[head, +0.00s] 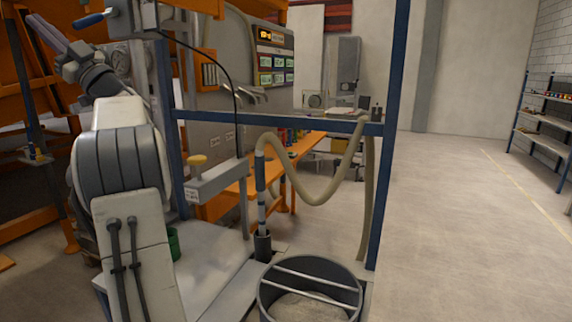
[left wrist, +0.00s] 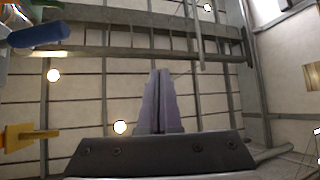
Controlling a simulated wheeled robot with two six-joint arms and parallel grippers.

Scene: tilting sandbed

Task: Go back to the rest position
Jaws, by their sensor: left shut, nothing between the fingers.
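My left gripper (head: 38,22) is raised at the upper left of the head view, its arm coming up from the lower left. Its fingers point up and to the left. In the left wrist view its two fingers (left wrist: 160,75) are pressed together with nothing between them, and the ceiling is behind them. A lever with a blue handle (head: 90,19) is close to the right of the gripper; a blue handle also shows at the upper left of the wrist view (left wrist: 38,35). My right gripper is not in view.
A blue frame post (head: 388,150) and crossbar stand right of my arm. A grey box with a yellow knob (head: 197,161), a beige hose (head: 325,197) and a round bin with bars (head: 310,270) are near. Orange structures (head: 20,130) stand left. The floor at right is clear.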

